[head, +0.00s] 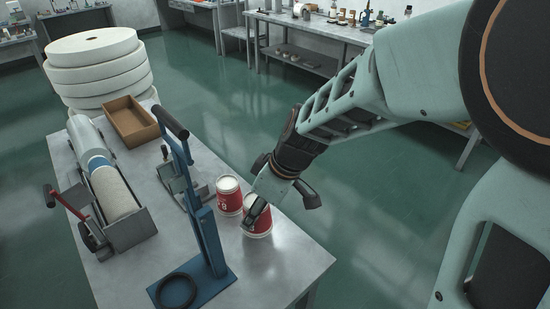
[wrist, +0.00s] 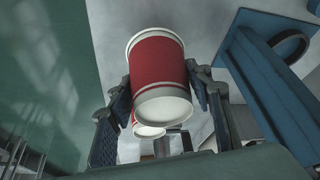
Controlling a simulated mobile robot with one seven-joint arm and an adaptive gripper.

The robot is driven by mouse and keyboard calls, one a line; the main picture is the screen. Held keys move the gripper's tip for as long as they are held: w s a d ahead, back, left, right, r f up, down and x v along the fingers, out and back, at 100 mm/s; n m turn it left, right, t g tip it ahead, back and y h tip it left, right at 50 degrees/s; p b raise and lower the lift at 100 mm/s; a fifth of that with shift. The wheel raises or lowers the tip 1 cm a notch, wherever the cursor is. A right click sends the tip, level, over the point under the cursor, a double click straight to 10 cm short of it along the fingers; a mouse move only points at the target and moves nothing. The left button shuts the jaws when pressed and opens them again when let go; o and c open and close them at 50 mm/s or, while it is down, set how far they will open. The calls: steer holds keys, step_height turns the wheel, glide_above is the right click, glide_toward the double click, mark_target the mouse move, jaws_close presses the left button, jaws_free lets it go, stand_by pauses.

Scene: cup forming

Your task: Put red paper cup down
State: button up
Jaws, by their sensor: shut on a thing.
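A red paper cup with white ends (head: 258,228) is between the fingers of my gripper (head: 257,213), at the near right part of the metal table (head: 270,265). In the wrist view the held cup (wrist: 160,68) fills the middle, with a finger pressed on each side of its red wall. A second red and white cup (head: 229,201) stands on the table just left of the held one. In the wrist view it shows partly behind the held cup (wrist: 150,132). I cannot tell whether the held cup's base touches the table.
A blue lever press (head: 207,235) stands left of the cups, with a black ring (head: 176,291) on its base. A cardboard tray (head: 130,122), a machine with a roll (head: 112,190) and stacked white rolls (head: 98,65) are farther left. The table's right front corner is clear.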

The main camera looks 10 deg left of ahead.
steer(key=shift+f, duration=1.6)
steer(key=shift+f, duration=0.15)
steer(key=o, duration=0.8)
steer(key=shift+o, duration=0.2)
steer(key=p+v, duration=0.5)
steer(key=v, duration=0.7)
steer(key=shift+r, duration=0.25)
